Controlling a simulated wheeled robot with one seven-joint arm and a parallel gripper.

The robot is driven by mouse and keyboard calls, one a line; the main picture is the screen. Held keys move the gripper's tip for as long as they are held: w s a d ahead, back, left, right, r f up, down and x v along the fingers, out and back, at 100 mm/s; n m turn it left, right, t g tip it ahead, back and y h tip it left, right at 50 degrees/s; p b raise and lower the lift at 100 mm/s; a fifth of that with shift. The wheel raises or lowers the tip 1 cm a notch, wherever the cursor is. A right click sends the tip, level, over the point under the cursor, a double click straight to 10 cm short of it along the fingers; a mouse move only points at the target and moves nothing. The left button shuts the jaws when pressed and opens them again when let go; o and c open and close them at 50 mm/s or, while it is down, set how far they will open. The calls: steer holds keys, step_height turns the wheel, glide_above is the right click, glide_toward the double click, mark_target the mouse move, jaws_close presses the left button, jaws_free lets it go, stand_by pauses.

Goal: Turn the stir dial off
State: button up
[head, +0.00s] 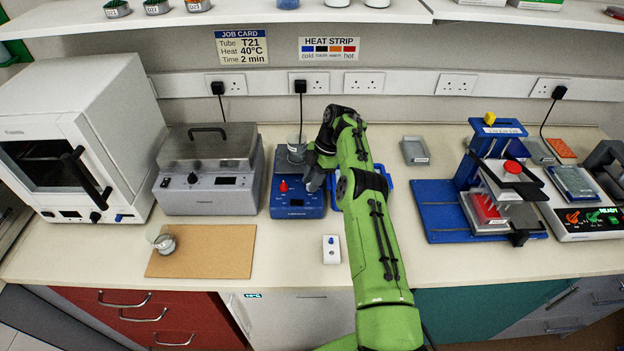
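A blue stirrer unit (297,206) stands on the bench left of my green arm. A red knob (284,187) shows on the left of its sloped front panel. A glass beaker (296,152) stands on its top plate. My gripper (313,182) is dark and points down at the right part of the front panel, right of the red knob. It covers that part, so any dial there is hidden. I cannot tell whether the fingers touch anything, or whether they are open or shut.
A grey lidded bath (208,198) stands close on the left, beside a white oven (85,140). A small white box (331,249) is in front. A cork board (205,255) holds a glass beaker (164,243).

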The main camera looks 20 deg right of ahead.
steer(key=shift+o, duration=1.3)
step_height(320, 180, up, 10)
steer(key=p, duration=0.6)
steer(key=shift+p, duration=0.35)
steer(key=shift+o, duration=0.3)
